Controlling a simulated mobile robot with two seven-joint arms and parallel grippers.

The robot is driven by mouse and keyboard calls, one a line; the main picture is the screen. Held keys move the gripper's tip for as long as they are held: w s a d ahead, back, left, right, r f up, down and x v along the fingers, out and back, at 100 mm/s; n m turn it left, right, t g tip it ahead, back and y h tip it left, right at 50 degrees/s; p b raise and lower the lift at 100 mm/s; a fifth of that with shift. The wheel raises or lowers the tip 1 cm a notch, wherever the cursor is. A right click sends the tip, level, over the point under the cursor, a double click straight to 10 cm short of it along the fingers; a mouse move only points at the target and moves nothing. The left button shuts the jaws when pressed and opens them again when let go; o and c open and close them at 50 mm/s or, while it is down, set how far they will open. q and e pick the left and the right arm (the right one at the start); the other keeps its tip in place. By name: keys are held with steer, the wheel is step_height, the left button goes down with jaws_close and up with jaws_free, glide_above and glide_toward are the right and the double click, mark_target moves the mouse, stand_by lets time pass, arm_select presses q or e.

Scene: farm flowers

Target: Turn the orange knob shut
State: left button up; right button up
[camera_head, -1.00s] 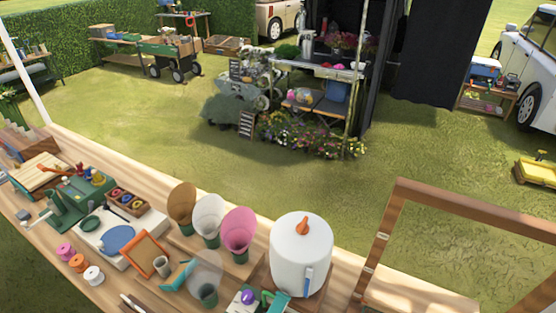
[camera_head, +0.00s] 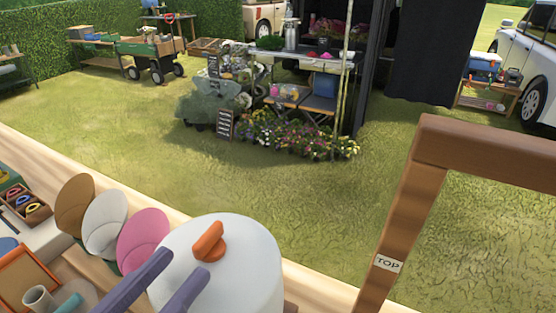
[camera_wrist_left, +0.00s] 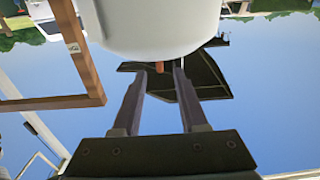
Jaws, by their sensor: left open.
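The orange knob (camera_head: 208,241) sits on top of a large white lidded canister (camera_head: 235,270). My left gripper (camera_head: 184,264) reaches in from the bottom left over the canister's top, its two fingers apart. The fingertips are on the near side of the knob, short of it in the picture. The upturned left wrist view shows the canister (camera_wrist_left: 155,25) at the top and a small part of the knob (camera_wrist_left: 160,66) between the spread fingertips (camera_wrist_left: 160,70). Nothing is held. I cannot tell how far the knob is turned. My right gripper is not in view.
An orange-rimmed tray (camera_head: 30,280) and a cup (camera_head: 38,298) are at the lower left. Space above the knob looks clear.

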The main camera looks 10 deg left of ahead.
mark_target(220, 220)
arm_select(q)
steer(key=p+x, duration=0.1)
steer(key=x, duration=0.8)
steer(key=shift+w, duration=0.1)
jaws_close()
stand_by(0.4)
